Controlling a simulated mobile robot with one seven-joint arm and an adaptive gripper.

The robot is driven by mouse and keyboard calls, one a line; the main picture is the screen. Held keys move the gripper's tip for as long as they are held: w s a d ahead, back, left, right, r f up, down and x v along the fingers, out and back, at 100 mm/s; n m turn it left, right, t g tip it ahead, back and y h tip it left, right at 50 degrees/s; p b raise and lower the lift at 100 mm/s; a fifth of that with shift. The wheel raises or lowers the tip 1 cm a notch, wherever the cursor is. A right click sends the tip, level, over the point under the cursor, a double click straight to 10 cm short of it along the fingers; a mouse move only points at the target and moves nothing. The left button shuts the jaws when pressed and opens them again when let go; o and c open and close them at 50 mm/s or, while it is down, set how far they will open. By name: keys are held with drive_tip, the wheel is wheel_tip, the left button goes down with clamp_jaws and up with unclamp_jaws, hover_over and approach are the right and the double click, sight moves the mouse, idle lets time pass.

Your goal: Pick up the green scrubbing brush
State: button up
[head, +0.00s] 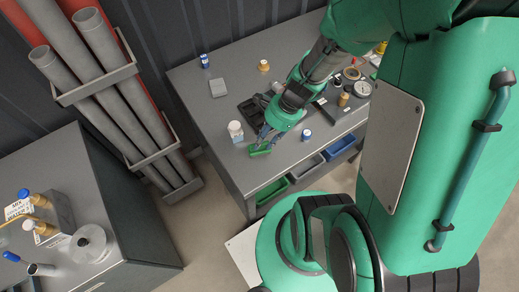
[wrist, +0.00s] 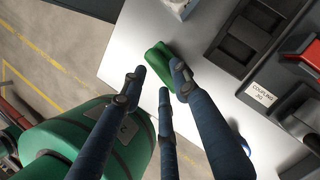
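The green scrubbing brush (head: 261,151) lies near the front edge of the grey workbench (head: 207,115). It also shows as a green block in the wrist view (wrist: 158,58). My gripper (head: 262,137) points down right over it, with blue-grey fingers. In the wrist view my gripper's fingers (wrist: 160,80) are spread, one to the left of the brush and one close against or beside its right side. A third finger reaches up to its near end. I cannot tell whether any finger touches it. The fingers hide part of the brush.
A black tray (head: 251,109) lies behind. Green, grey and blue bins (head: 308,168) sit below the bench edge.

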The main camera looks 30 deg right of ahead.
drive_tip(key=shift+x, duration=1)
clamp_jaws()
